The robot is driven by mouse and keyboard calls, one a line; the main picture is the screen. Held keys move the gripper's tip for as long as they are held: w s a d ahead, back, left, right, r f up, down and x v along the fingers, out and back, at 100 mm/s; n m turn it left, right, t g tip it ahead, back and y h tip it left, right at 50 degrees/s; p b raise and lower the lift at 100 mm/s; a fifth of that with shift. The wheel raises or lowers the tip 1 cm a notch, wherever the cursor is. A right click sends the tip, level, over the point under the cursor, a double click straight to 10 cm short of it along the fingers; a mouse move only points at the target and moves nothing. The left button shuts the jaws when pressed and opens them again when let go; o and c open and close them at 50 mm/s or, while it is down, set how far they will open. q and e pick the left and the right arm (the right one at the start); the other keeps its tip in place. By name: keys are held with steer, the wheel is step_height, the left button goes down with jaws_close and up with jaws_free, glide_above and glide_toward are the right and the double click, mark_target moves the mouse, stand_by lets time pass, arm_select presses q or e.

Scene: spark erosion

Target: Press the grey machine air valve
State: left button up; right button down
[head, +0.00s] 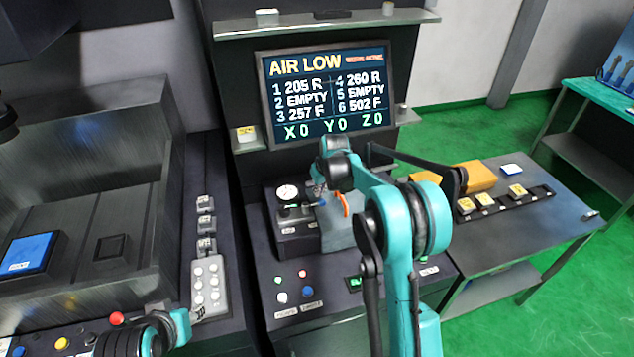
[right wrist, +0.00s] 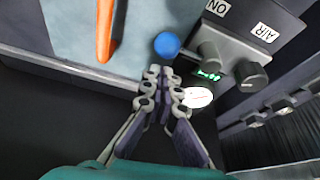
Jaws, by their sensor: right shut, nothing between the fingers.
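The grey machine air valve (right wrist: 225,55) sits on a dark box beside labels reading AIR and ON. A blue ball knob (right wrist: 167,45) shows to its left; in the head view the small blue knob (head: 322,203) is at the box's right edge. My right gripper (right wrist: 165,80) is shut and empty, its fingertips just short of the blue knob in the picture; contact cannot be told. In the head view my right gripper (head: 318,186) is partly hidden by its own wrist. My left arm shows at the lower left, its fingers not clear.
A white-faced gauge (head: 287,192) stands on the valve box. The screen (head: 327,95) above reads AIR LOW. An orange strip (right wrist: 105,30) lies on the grey block (right wrist: 60,35) beside the valve. A side table (head: 510,235) with yellow blocks stands right.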

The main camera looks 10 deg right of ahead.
steer(key=shift+s+f, duration=0.1)
steer(key=shift+s, duration=0.15)
steer(key=shift+f, duration=0.1)
